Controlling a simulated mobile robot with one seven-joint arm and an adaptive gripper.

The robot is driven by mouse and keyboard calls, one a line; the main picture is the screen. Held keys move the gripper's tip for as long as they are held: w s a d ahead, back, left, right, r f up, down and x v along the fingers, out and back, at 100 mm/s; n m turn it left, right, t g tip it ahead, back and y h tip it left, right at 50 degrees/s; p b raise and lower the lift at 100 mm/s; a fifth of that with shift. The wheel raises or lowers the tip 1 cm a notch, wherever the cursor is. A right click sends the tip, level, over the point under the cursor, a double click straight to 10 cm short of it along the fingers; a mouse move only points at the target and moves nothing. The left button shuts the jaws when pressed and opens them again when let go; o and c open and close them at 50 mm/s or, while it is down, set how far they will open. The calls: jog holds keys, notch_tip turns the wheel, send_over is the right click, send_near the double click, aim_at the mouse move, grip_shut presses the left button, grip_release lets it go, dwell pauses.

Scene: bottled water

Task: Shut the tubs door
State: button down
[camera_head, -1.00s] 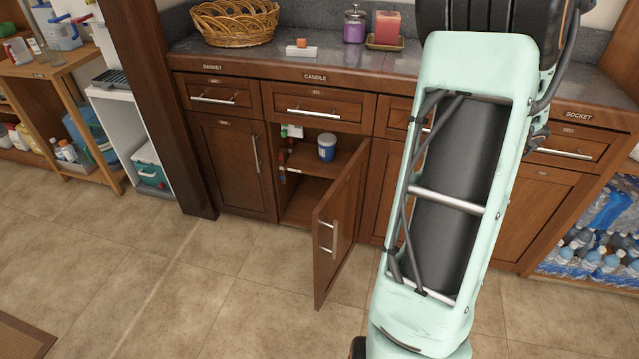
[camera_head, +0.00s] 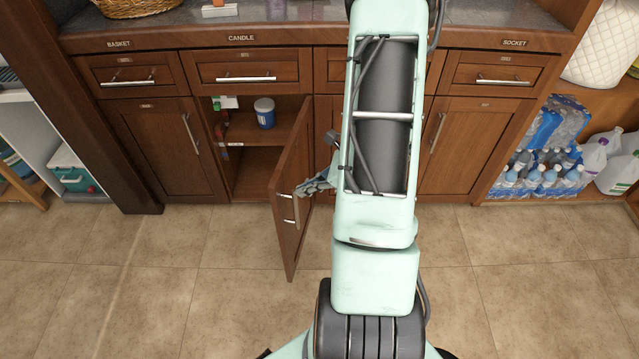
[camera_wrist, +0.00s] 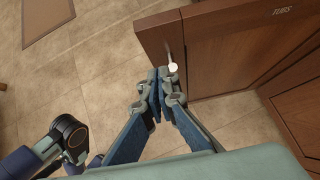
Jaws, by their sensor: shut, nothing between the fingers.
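A brown wooden cabinet door (camera_head: 292,165) stands wide open, jutting out from the cabinet front. Metal handle parts (camera_head: 296,207) show near its free edge. My gripper (camera_head: 303,189) is at the right of the door, with its fingertips close to the handle; I cannot tell whether they touch. In the wrist view, my gripper (camera_wrist: 163,78) is shut and empty, its tips just below the handle (camera_wrist: 172,67) on the door (camera_wrist: 215,55). A TUBS label (camera_wrist: 282,11) shows on the wood at upper right. My arm hides part of the cabinets.
The open cabinet holds a blue tub (camera_head: 264,113) on its shelf (camera_head: 285,128). Drawers with bar handles (camera_head: 246,79) and closed doors (camera_head: 165,145) flank it. Packs of bottled water (camera_head: 545,170) stand at right. The tiled floor (camera_head: 190,285) in front is clear.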

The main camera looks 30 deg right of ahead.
aim_at(279, 191)
jog(key=shift+w+a+f, duration=0.2)
jog(key=shift+w+a, duration=1.3)
jog(key=shift+w, duration=0.15)
jog(key=shift+w, duration=0.1)
